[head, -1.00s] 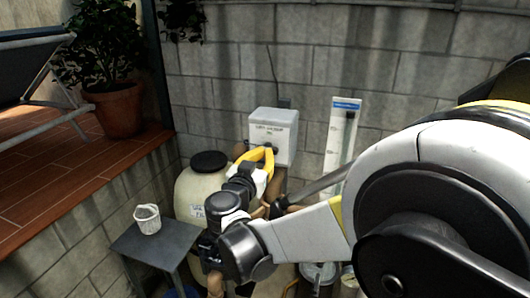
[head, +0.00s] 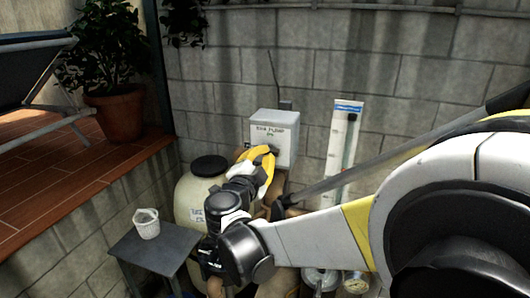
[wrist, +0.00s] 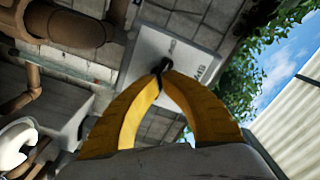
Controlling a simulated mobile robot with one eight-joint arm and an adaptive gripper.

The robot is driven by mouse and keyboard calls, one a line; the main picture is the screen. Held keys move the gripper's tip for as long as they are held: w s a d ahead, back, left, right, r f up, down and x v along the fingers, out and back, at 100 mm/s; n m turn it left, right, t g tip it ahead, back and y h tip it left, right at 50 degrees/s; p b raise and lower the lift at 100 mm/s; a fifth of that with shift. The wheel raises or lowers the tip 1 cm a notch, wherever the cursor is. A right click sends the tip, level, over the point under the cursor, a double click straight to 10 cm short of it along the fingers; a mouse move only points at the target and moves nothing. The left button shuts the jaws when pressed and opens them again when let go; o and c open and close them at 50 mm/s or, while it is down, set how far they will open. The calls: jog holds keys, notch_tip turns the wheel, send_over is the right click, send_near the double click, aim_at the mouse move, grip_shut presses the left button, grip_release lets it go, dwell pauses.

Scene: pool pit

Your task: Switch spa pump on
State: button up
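The pale spa pump box (head: 273,128) is mounted on the block wall, with black lettering on its front. My gripper (head: 270,151) has its yellow fingers at the lower part of the box front. In the wrist view the box (wrist: 150,42) lies tilted behind the fingers. The yellow fingertips (wrist: 161,72) come together on a small black switch knob (wrist: 163,64) on the box face. The gripper looks shut on this knob. In the head view the fingers hide the knob, and its exact setting cannot be told.
A cream tank (head: 188,188) with a black lid stands below left of the box. A white basket (head: 146,224) sits on a grey side table (head: 165,250). A white gauge panel (head: 343,150) hangs right of the box. Brown pipes (wrist: 70,30) run close by in the wrist view.

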jog(key=o, duration=0.6)
jog(key=shift+c, duration=0.2)
jog(key=v, duration=0.7)
